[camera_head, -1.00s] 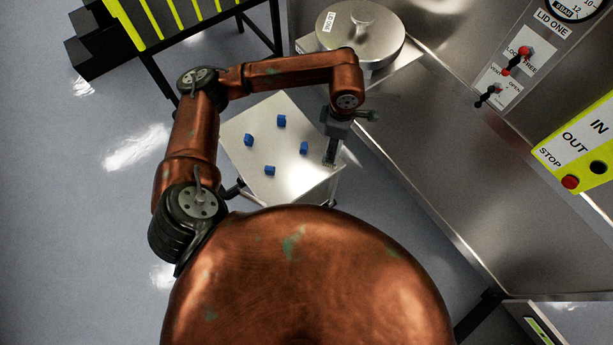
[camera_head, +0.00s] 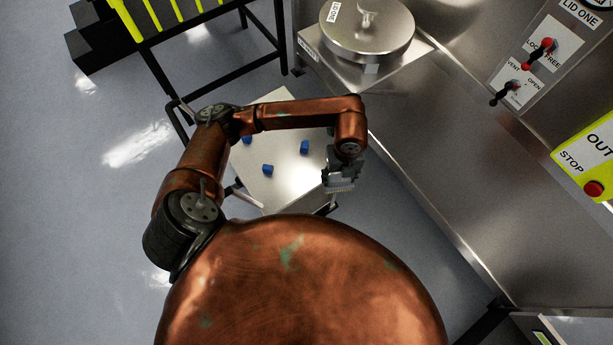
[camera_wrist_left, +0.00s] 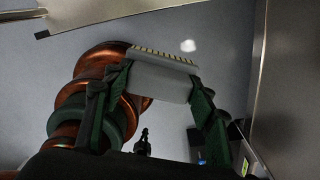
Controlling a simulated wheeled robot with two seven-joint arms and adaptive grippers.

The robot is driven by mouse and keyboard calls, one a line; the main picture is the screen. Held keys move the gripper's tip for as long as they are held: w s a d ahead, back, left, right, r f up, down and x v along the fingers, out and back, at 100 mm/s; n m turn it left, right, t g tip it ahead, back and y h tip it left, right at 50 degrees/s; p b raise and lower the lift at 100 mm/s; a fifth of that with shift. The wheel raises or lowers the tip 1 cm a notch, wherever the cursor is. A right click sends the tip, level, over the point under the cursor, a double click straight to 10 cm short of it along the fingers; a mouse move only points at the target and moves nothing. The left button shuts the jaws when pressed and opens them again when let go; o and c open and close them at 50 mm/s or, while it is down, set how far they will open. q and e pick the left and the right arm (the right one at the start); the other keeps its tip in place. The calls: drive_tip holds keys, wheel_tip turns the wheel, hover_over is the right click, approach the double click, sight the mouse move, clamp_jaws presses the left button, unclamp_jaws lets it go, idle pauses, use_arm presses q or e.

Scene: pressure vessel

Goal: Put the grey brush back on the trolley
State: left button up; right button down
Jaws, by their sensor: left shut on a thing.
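The grey brush (camera_wrist_left: 163,77) is a pale grey block with a row of short bristles along its top edge. It sits between the dark green fingers of my left gripper (camera_wrist_left: 160,85) in the wrist view. In the head view my left gripper (camera_head: 340,180) and the brush (camera_head: 341,184) are near the right front corner of the trolley. The gripper is shut on the brush. The trolley (camera_head: 290,185) has a pale flat top, partly hidden by my left arm. My right gripper is not in view.
Several small blue blocks (camera_head: 267,169) stand on the trolley top. A round steel lid (camera_head: 366,35) lies on a plate behind it. A steel wall with levers (camera_head: 540,52) and a yellow panel (camera_head: 590,150) is at the right. A black-framed stand (camera_head: 215,60) is at the back left.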

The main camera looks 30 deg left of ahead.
use_arm(q)
drive_tip(key=shift+a+f, duration=0.1)
drive_tip(key=shift+f, duration=0.15)
drive_tip(key=shift+n, duration=0.3)
drive_tip(key=shift+w+a+f+b, duration=0.3)
drive_tip(key=shift+a+f+b, duration=0.25)
drive_tip(key=shift+a+f, duration=1.65)
drive_tip(key=shift+w+a+f+b, duration=0.25)
drive_tip(key=shift+a+f+b, duration=0.25)
drive_tip(key=shift+a+f, duration=1.7)
drive_tip(key=shift+w+a+f+b, duration=0.3)
drive_tip(key=shift+a+f+b, duration=0.25)
drive_tip(key=shift+a+f, duration=1.65)
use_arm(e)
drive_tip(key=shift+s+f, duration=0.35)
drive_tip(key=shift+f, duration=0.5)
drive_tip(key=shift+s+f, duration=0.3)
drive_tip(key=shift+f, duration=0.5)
use_arm(q)
drive_tip(key=shift+a+r, duration=0.15)
drive_tip(key=shift+a, duration=0.05)
drive_tip(key=o, duration=1.2)
wheel_tip(320, 180, up, 12)
drive_tip(key=shift+r+p, duration=0.1)
drive_tip(key=shift+p, duration=1.05)
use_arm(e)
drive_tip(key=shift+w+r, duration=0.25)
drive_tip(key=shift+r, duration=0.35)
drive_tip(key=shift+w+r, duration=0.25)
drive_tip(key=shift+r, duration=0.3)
